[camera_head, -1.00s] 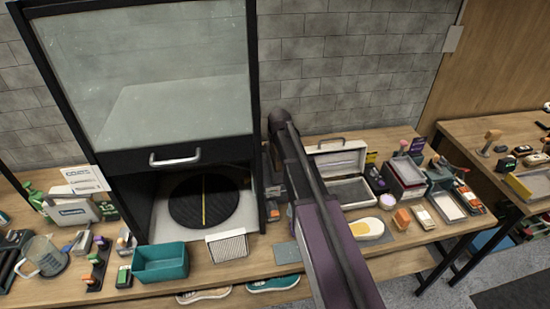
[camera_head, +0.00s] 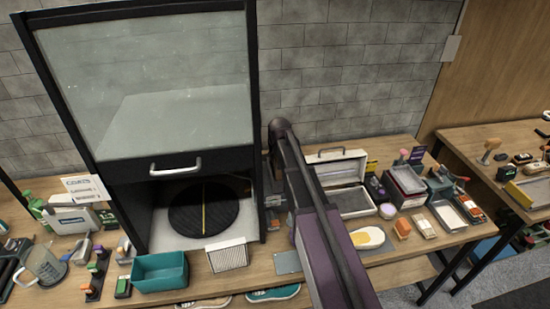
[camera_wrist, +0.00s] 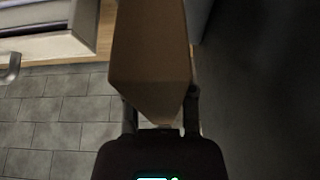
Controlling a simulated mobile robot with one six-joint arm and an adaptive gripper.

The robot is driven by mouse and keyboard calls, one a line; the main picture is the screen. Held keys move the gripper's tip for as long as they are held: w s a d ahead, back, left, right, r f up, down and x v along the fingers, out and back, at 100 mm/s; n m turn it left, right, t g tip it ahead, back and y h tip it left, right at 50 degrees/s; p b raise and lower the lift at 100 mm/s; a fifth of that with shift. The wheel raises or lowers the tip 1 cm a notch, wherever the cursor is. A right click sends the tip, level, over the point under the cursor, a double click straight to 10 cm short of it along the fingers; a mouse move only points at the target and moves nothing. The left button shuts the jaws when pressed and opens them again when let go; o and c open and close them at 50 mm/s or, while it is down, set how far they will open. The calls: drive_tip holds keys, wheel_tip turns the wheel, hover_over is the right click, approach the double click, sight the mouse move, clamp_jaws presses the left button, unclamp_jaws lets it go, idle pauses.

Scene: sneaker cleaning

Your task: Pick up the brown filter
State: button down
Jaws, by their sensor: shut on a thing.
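The brown filter (camera_wrist: 150,50) shows in the wrist view as a plain brown block with a flat face and slanted lower edges. My gripper (camera_wrist: 160,108) has one finger on each side of its lower end and is shut on it. The filter's far end runs out of the top of the picture. In the head view my purple and black arm reaches up over the bench, and I cannot make out the gripper or the filter there.
The wooden bench (camera_head: 400,257) carries a black cabinet (camera_head: 120,160) with a raised glass front, a teal bin (camera_head: 160,272), a white ridged filter (camera_head: 228,256) and an open white case (camera_head: 343,180). Several small items crowd the right end. A grey block wall stands behind.

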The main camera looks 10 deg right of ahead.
drive_tip(key=shift+r+p, duration=4.95)
drive_tip(key=shift+r, duration=0.15)
drive_tip(key=shift+d, duration=0.1)
